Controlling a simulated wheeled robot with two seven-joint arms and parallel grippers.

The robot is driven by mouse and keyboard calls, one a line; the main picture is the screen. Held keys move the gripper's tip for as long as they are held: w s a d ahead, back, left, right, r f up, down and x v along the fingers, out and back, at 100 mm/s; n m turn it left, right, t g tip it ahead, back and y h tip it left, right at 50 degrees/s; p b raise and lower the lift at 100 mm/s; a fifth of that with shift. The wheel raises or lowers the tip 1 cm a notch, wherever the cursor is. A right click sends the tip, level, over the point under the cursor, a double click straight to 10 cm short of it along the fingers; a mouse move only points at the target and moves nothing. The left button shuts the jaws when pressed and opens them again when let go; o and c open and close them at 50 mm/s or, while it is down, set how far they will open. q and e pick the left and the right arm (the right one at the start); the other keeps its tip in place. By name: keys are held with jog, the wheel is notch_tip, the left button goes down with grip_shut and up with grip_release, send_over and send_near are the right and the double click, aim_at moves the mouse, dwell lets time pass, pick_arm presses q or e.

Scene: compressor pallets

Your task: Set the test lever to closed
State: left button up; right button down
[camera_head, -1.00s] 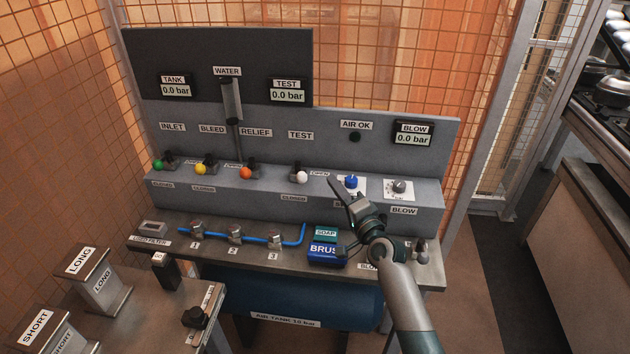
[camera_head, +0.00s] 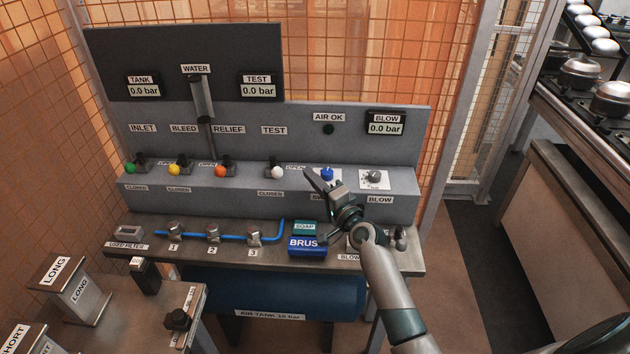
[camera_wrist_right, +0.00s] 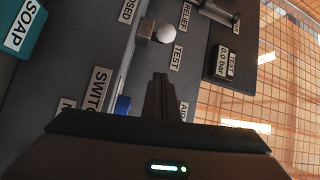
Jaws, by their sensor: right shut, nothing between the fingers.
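The test lever (camera_head: 277,172) has a white ball knob and sits on the panel ledge below the TEST label, between an OPEN label to its upper right and a CLOSED label below it. In the right wrist view the white knob (camera_wrist_right: 166,33) lies ahead of the fingers, apart from them. My right gripper (camera_head: 312,178) is shut and empty, just right of the white knob, in front of the ledge near the blue knob. It also shows in the right wrist view (camera_wrist_right: 158,80). My left gripper is not in view.
Green, yellow and orange levers (camera_head: 222,171) stand left of the test lever. A blue knob (camera_head: 327,174) and a grey dial (camera_head: 374,177) sit to its right. The SOAP block (camera_head: 305,227) and BRUSH box (camera_head: 306,245) stand on the bench below my right gripper.

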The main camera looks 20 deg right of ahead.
aim_at(275, 168)
jog(key=w, duration=0.4)
jog(key=w+a, duration=0.1)
jog(key=w, duration=0.1)
jog(key=shift+w+r, duration=0.25)
jog(key=shift+w, duration=0.05)
jog(key=shift+s+a+f+p, duration=0.15)
jog(key=shift+s+a+p, duration=0.15)
jog(key=shift+a+p, duration=0.25)
jog(key=shift+s+a+f+p, duration=0.1)
jog(key=shift+s+a+p, duration=0.25)
jog(key=shift+a, duration=0.35)
jog(key=shift+s+a, duration=0.25)
jog(key=shift+a, duration=0.2)
jog(key=shift+f, duration=0.2)
jog(key=shift+a, duration=0.1)
